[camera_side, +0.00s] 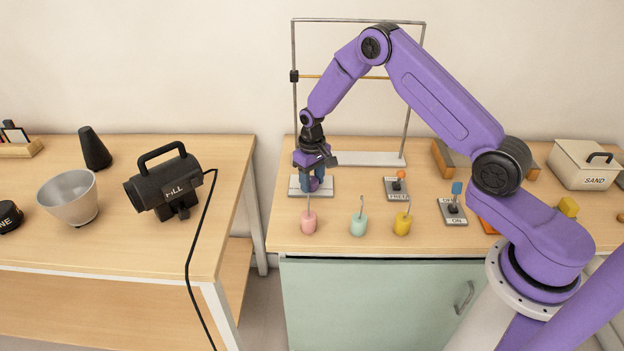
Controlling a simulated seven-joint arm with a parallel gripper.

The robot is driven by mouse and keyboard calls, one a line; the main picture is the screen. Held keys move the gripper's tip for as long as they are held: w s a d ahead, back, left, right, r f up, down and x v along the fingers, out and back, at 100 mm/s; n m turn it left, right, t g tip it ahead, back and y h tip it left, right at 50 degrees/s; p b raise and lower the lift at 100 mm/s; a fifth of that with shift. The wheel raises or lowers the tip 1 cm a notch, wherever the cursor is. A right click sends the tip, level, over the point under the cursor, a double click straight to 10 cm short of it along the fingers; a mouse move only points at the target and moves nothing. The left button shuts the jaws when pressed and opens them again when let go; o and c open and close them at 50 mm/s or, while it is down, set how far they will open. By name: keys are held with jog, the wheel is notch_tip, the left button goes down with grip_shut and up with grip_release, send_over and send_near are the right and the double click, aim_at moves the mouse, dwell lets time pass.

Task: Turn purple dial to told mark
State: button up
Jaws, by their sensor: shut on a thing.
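A purple dial (314,184) sits on a pale grey plate (296,191) near the back left of the right-hand table. My gripper (315,178) points down over the plate and is shut on the dial. Its fingers and body cover much of the dial. The marks around the dial and where its pointer stands are too small or hidden to read.
Two switch plates (397,196) (453,218) are to the right. A metal frame (424,75) rises behind. A sand box (584,165) stands far right. A gap separates the left table (120,235).

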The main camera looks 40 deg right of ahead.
aim_at(312, 181)
jog(key=o, duration=1.1)
jog(key=shift+c, duration=0.2)
jog(key=shift+r, duration=0.1)
notch_tip(312, 181, up, 17)
jog(key=shift+r, duration=0.15)
jog(key=shift+a, duration=0.1)
jog(key=s+a+r+n, duration=0.3)
jog(key=s+a, duration=0.2)
jog(key=s, duration=0.4)
jog(key=s+a+r+n, duration=0.25)
jog(key=s+a, duration=0.25)
jog(key=s, duration=0.3)
jog(key=s+d+n, duration=0.2)
jog(key=s+n, duration=0.1)
jog(key=s, duration=0.8)
jog(key=s+d+n, duration=0.2)
jog(key=s+n, duration=0.2)
jog(key=s, duration=0.7)
jog(key=shift+s+d+f, duration=0.2)
jog(key=shift+s+d, duration=0.05)
